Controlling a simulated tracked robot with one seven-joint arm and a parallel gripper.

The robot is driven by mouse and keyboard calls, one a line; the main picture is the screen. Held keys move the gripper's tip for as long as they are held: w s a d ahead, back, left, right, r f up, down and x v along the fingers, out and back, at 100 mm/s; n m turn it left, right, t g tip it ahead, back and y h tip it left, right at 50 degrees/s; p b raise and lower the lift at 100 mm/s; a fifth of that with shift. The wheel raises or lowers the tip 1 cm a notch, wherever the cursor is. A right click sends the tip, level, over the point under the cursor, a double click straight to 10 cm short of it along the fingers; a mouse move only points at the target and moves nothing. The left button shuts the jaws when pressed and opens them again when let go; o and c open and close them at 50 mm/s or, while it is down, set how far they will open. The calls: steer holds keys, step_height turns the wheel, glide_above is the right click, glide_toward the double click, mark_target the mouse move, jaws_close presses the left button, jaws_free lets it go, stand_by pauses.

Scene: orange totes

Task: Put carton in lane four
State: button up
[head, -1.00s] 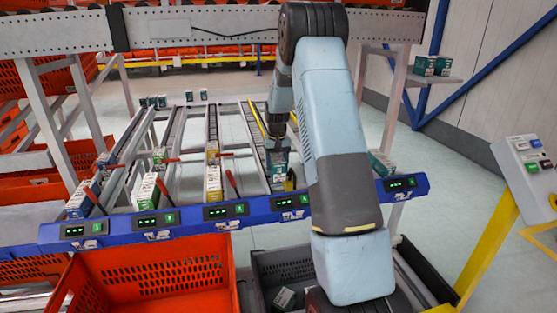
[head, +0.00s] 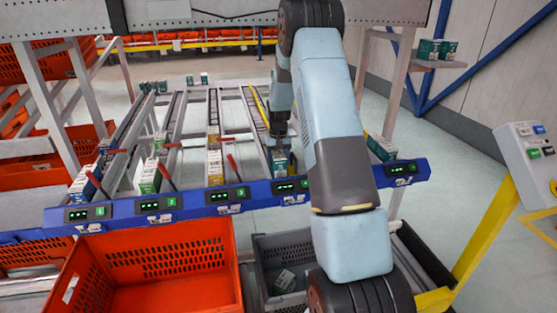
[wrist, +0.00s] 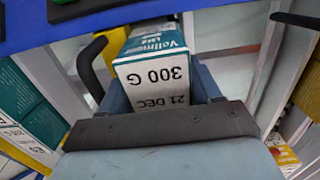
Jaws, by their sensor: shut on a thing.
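A teal-and-white carton (head: 280,162) is at the front end of lane four, just behind the blue rail (head: 258,190) and its fourth display. My gripper (head: 279,146) reaches down over the lane and is shut on this carton. In the wrist view the carton (wrist: 152,72) shows its white end, printed "300 G" and "21 DEC", in front of the gripper. My arm hides part of the lane area to the right. I cannot tell whether the carton rests on the rollers.
Cartons stand in neighbouring lanes, including a yellow one (head: 215,164), a green one (head: 150,178) and a teal one (head: 381,147). Thin red levers (head: 232,163) stick up between lanes.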

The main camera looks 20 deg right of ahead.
steer(key=o, duration=1.3)
steer(key=shift+d+r, duration=0.1)
step_height(320, 180, up, 14)
steer(key=shift+f, duration=0.2)
